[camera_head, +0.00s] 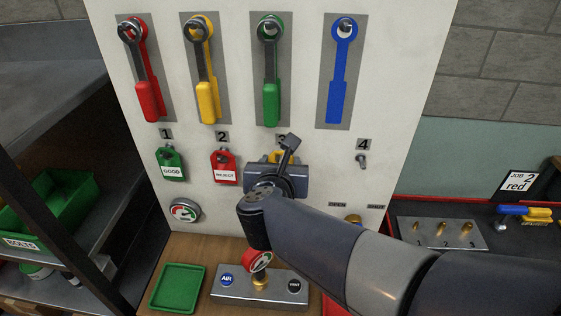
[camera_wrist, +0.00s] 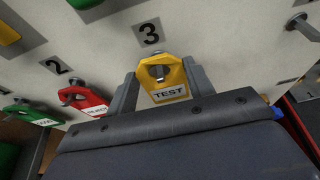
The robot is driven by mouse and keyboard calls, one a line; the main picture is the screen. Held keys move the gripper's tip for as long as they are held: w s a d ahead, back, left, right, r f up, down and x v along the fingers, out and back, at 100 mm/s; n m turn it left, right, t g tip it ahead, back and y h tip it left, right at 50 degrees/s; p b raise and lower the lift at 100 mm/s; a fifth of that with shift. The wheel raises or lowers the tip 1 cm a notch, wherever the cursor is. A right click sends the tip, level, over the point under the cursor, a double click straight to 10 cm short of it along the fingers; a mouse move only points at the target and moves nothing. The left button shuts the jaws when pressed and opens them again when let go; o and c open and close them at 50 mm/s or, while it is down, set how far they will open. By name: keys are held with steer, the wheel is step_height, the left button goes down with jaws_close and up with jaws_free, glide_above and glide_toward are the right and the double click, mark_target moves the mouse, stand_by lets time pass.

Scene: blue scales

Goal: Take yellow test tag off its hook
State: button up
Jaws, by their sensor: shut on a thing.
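The yellow test tag (camera_wrist: 165,80) shows in the wrist view between my gripper's two grey fingers (camera_wrist: 161,88), below the number 3 label. Its hook (camera_wrist: 158,71) shows in the tag's hole, so the tag is still around the hook. My gripper is shut on the tag. In the head view my gripper (camera_head: 278,166) is at the board under hook 3 and hides most of the tag; only a little yellow (camera_head: 279,156) shows behind it.
The green GOOD tag (camera_head: 170,164) and red REJECT tag (camera_head: 224,168) hang to the left. Bare hook 4 (camera_head: 362,160) is on the right. Several coloured wrenches hang above. A green tray (camera_head: 177,288) and the AIR/VENT panel (camera_head: 242,283) are below.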

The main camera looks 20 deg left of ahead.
steer(key=s+d, duration=0.2)
steer(key=s, duration=0.5)
steer(key=shift+d+r, duration=0.15)
steer(key=shift+r, duration=0.05)
stand_by(1.0)
